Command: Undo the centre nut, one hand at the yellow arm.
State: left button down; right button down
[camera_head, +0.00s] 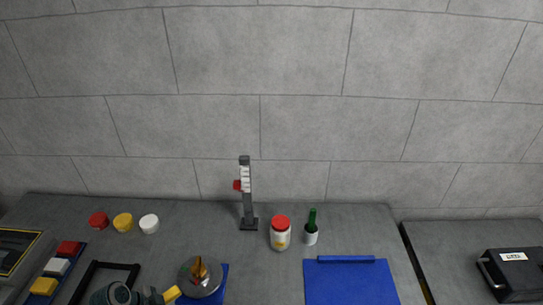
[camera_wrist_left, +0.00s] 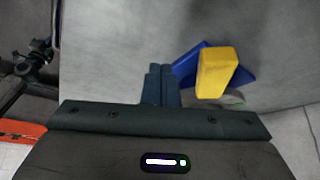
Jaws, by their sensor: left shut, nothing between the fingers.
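A round metallic hub (camera_head: 201,278) sits on a blue base (camera_head: 219,284) at the bottom of the head view, with an orange and green piece on its middle. I cannot make out the centre nut itself. The yellow arm (camera_head: 172,295) sticks out at the hub's left side. In the left wrist view, the yellow arm (camera_wrist_left: 217,72) appears as a block over the blue base (camera_wrist_left: 188,66). My left gripper (camera_wrist_left: 160,68) is shut and empty, just left of the yellow arm in that view, seemingly apart from it. My right gripper is out of view.
A jar with a red lid (camera_head: 280,233), a green-topped bottle (camera_head: 311,228) and an upright gauge post (camera_head: 246,195) stand behind the hub. Red, yellow and white caps (camera_head: 123,222) lie at the back left. A blue mat (camera_head: 350,283) lies right, with a black case (camera_head: 510,272) beyond.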

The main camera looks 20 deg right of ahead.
pick_arm(q)
jog(key=shift+f, duration=2.45)
jog(key=shift+r, duration=0.1)
jog(key=shift+r, duration=0.8)
jog(key=shift+w+a, duration=0.1)
jog(key=shift+w, duration=0.2)
jog(key=shift+w+a, duration=0.3)
jog(key=shift+w, duration=0.35)
jog(key=shift+s+d, duration=0.1)
jog(key=shift+s, duration=0.05)
jog(key=shift+s, duration=0.2)
